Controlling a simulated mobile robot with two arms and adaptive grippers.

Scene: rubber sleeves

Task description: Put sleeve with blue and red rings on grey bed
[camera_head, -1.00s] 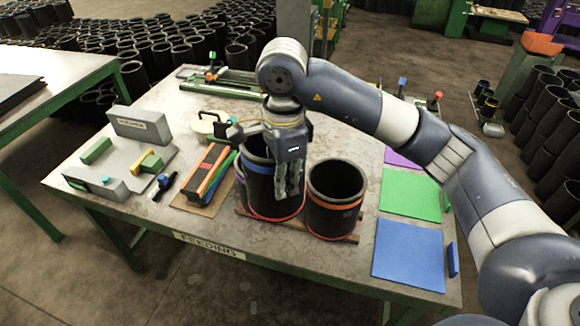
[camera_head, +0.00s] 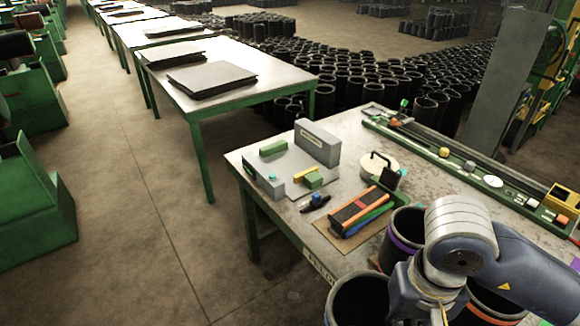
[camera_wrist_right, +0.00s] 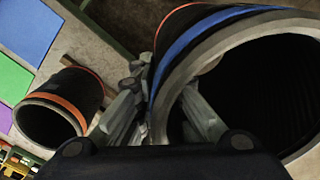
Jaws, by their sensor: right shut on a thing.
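The black sleeve with a blue ring near its rim and a red ring at its far end fills the right of the wrist view (camera_wrist_right: 205,33). My right gripper (camera_wrist_right: 160,112) is shut on its wall, one finger outside and one inside the mouth. In the head view the sleeve (camera_head: 352,297) is at the bottom, cut by the frame, beside the right gripper (camera_head: 432,312). I cannot tell whether it is lifted. A flat grey plate with blocks on it, likely the grey bed (camera_head: 292,165), lies at the left of the worktable. My left gripper is not in view.
A purple-ringed sleeve (camera_head: 405,224) stands behind the held one. An orange-ringed sleeve (camera_head: 494,308) is at right, also in the wrist view (camera_wrist_right: 60,105). A blue-handled tool (camera_head: 316,201) and a coloured strip block (camera_head: 362,209) lie between sleeves and plate.

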